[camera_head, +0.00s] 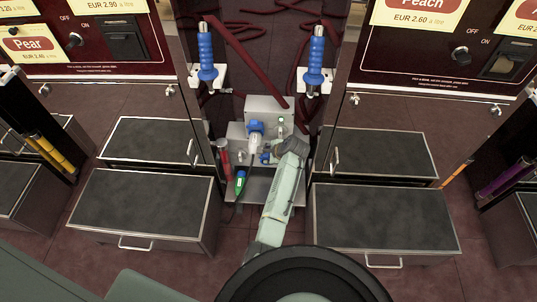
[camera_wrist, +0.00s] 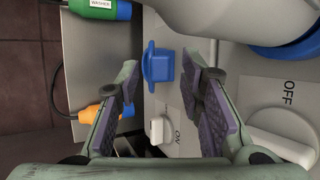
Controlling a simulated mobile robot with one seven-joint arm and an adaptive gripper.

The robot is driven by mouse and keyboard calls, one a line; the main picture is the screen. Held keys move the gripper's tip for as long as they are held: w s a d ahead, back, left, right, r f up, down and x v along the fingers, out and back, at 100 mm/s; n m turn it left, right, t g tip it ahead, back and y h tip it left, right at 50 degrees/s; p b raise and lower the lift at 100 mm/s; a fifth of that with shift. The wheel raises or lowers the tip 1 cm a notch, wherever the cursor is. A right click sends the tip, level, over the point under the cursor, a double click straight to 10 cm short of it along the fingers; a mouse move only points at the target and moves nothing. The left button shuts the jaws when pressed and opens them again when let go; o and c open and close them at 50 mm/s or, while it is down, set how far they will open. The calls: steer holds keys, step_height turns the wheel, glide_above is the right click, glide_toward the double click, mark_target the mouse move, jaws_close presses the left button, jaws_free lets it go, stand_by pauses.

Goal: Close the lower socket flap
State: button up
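The blue lower socket flap (camera_wrist: 158,66) is on the face of the grey socket box in the wrist view, beyond and between my fingertips. I cannot tell how far it stands open. It appears as a small blue part in the head view (camera_head: 265,157). My gripper (camera_wrist: 165,85) is open, with one finger on each side and nothing between the pads. In the head view my gripper (camera_head: 287,147) is at the front of the socket box (camera_head: 268,106), partly hidden by its own wrist.
A white switch (camera_wrist: 160,130) marked ON and another knob (camera_wrist: 282,135) marked OFF are near my fingers. A pale plug (camera_wrist: 250,18) is close at upper right. A green WASHER plug (camera_wrist: 100,8) and orange connector (camera_wrist: 105,113) are left. Drawers (camera_head: 145,210) flank the bay.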

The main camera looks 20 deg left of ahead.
jaws_close()
stand_by(0.6)
